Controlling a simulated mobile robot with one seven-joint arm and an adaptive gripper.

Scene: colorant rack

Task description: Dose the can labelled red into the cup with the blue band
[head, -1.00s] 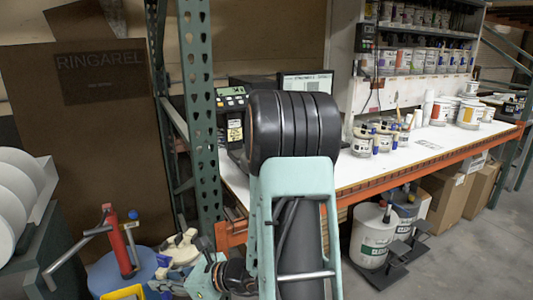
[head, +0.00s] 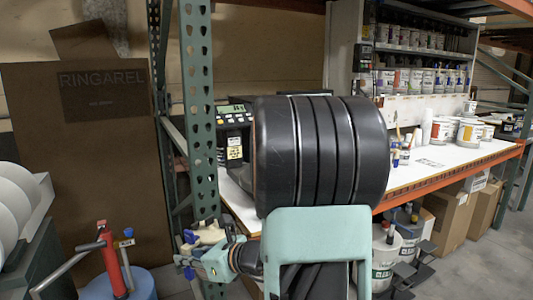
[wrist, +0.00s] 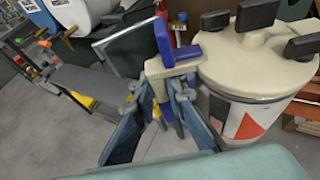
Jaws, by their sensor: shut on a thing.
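My gripper (wrist: 166,100) is shut on the cream and blue handle piece (wrist: 160,70) of a can. In the wrist view the can (wrist: 258,72) has a cream lid with black knobs and a white label with a red-orange patch (wrist: 250,124); no label words are readable. The can is tilted in that picture and its lower part is cut off. I cannot make out a cup with a blue band.
The green perforated post (head: 199,110) stands close to my gripper. The white bench (head: 460,153) bears a keypad device (head: 233,118) and white tubs (head: 470,131). A shelf (head: 420,57) holds rows of cans. A red-handled pump (head: 112,260) stands at left. My arm hides the bench's middle.

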